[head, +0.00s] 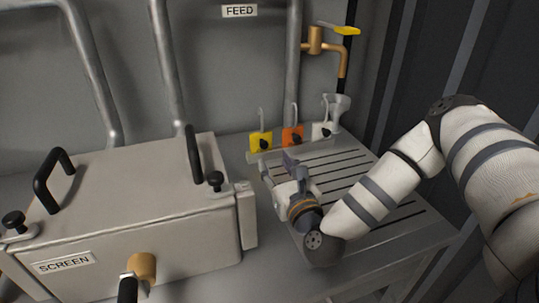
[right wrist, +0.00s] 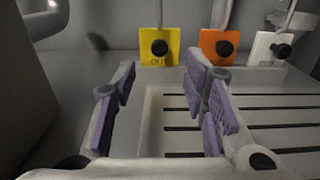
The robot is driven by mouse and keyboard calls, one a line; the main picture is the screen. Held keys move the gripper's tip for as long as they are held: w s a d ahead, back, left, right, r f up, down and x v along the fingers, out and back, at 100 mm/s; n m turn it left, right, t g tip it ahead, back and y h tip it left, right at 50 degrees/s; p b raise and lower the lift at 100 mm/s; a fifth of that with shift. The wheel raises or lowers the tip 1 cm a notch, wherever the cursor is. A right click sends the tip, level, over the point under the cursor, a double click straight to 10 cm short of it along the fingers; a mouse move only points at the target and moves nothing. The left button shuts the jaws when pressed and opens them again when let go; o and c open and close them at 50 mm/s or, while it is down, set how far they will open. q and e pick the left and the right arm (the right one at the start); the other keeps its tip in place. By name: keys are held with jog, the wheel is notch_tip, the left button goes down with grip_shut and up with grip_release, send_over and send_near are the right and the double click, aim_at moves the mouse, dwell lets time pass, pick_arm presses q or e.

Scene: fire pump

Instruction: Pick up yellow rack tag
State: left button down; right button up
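The yellow rack tag (head: 261,140) hangs upright at the left end of a row of tags at the back of the slatted rack. It has a black knob and a thin grey hook above it. In the right wrist view the yellow tag (right wrist: 159,47) shows lettering partly hidden by its knob. My right gripper (head: 284,163) is in front of the tag and apart from it. In the right wrist view its purple-padded fingers (right wrist: 160,98) are spread with nothing between them, and the tag is beyond them. My left gripper is not in view.
An orange tag (head: 292,136) and a white tag (head: 322,130) hang just right of the yellow one. A large grey screen box (head: 140,195) with black handles stands left. A brass tap (head: 315,42) is above right. The slatted rack (head: 385,212) is otherwise clear.

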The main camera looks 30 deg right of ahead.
aim_at(265, 146)
jog(key=b+x, duration=0.1)
jog(key=x, duration=0.5)
jog(key=shift+w+f+b, duration=0.2)
jog(key=shift+f+b, duration=0.05)
jog(key=shift+b, duration=0.1)
jog(key=shift+w+d+r, duration=0.15)
jog(key=shift+w+r, duration=0.1)
jog(key=shift+w, duration=0.5)
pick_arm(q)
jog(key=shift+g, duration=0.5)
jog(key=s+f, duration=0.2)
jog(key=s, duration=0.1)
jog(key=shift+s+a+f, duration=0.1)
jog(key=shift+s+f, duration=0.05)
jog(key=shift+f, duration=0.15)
pick_arm(e)
jog(key=shift+c, duration=0.6)
jog(key=c, duration=0.8)
jog(key=shift+r, duration=0.15)
